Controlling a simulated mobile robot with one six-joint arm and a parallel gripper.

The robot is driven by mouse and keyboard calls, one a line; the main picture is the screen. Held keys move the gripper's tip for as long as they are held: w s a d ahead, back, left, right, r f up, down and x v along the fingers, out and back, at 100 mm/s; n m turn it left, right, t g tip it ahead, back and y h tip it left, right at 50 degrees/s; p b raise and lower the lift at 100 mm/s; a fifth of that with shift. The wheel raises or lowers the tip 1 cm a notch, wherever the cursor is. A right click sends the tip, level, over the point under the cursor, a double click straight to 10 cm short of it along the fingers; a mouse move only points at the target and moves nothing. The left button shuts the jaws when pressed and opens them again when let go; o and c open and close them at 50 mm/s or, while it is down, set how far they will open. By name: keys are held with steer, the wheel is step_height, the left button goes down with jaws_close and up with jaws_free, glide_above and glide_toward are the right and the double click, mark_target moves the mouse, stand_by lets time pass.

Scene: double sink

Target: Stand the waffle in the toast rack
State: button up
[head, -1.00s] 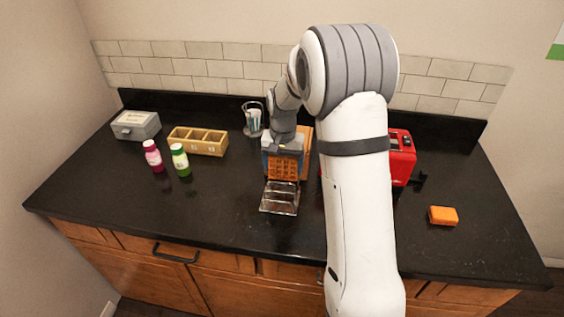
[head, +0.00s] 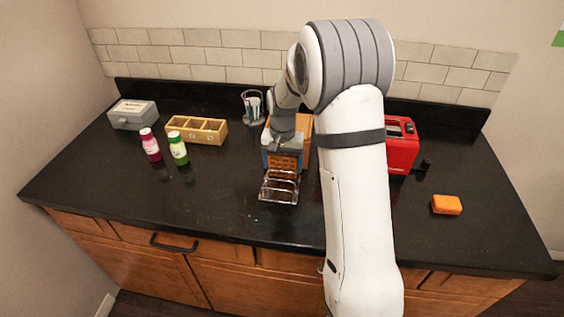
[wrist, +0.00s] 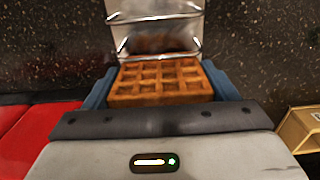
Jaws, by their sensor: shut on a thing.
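The brown waffle (head: 284,163) is held upright in my gripper (head: 284,152), between its blue fingers. In the wrist view the waffle (wrist: 160,82) shows between the jaws of my gripper (wrist: 165,88). The wire toast rack (head: 278,188) stands on the dark counter just in front of the waffle. In the wrist view the rack's metal wires (wrist: 155,17) lie directly beyond the waffle. The waffle's lower edge overlaps the back of the rack in the head view; I cannot tell whether they touch.
A red toaster (head: 402,146) stands at the right, with an orange sponge-like block (head: 447,205) nearby. At the left are a wooden divided box (head: 196,130), two bottles (head: 178,149) and a grey box (head: 133,115). A glass holder (head: 253,107) stands behind. The front counter is mostly clear.

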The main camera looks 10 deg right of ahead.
steer(key=o, duration=0.7)
steer(key=shift+r, duration=0.15)
steer(key=shift+r+p, duration=2.7)
steer(key=shift+r, duration=1.7)
